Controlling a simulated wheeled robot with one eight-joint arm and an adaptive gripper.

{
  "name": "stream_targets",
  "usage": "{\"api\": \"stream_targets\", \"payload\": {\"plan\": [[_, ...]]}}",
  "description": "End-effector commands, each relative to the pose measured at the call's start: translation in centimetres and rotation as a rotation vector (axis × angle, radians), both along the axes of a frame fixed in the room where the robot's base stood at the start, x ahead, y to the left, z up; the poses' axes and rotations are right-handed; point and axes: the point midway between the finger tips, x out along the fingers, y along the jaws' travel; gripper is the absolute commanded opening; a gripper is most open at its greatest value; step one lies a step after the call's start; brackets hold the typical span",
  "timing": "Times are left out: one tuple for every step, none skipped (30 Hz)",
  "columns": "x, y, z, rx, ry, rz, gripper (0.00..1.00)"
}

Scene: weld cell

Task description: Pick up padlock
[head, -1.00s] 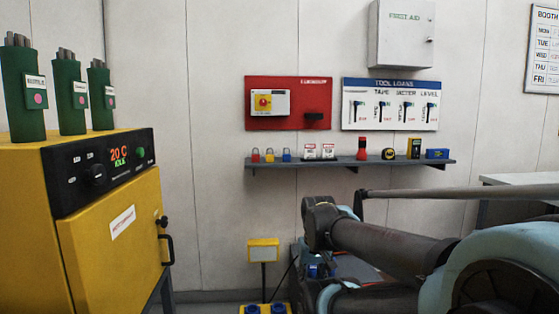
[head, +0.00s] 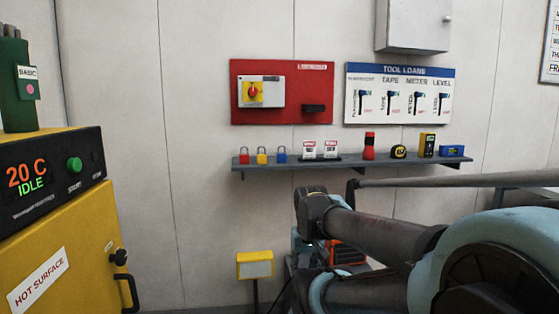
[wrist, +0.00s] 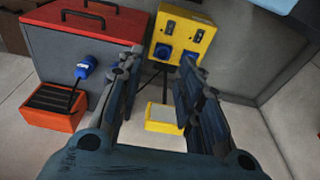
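Three padlocks stand in a row at the left end of the wall shelf in the head view: a red padlock (head: 244,157), a yellow padlock (head: 262,157) and a blue padlock (head: 281,156). The picture does not mark out one of them. My gripper (wrist: 161,62) shows in the wrist view with its two dark fingers spread apart and nothing between them. It points down toward floor equipment, away from the padlocks. No padlock shows in the wrist view. In the head view my arm reaches in from the right, below the shelf, and the fingers cannot be made out.
The grey shelf (head: 345,164) also holds tags, a red torch-like item, a tape measure and a meter. A red lockout board (head: 281,115) hangs above. A yellow oven (head: 70,250) stands left.

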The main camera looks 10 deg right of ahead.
Motion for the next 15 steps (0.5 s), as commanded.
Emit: {"api": "stream_targets", "payload": {"plan": [[0.0,0.0,0.0,0.0,0.0,0.0,0.33],[0.0,0.0,0.0,0.0,0.0,0.0,0.33],[0.0,0.0,0.0,0.0,0.0,0.0,0.33],[0.0,0.0,0.0,0.0,0.0,0.0,0.33],[0.0,0.0,0.0,0.0,0.0,0.0,0.33],[0.0,0.0,0.0,0.0,0.0,0.0,0.36],[0.0,0.0,0.0,0.0,0.0,0.0,0.42],[-0.2,0.0,0.2,0.0,-0.003,0.0,0.49],[-0.6,0.0,0.7,0.0,-0.011,0.0,0.58],[-0.5,0.0,1.0,0.0,-0.014,-0.001,0.6],[-0.2,0.0,1.5,0.0,-0.016,-0.001,0.6],[0.3,0.0,2.3,0.0,-0.018,-0.002,0.6],[0.9,0.0,3.1,0.0,-0.021,-0.003,0.6],[1.6,0.0,3.9,-0.001,-0.024,-0.004,0.6],[2.6,0.0,5.3,-0.001,-0.029,-0.003,0.6]]}}
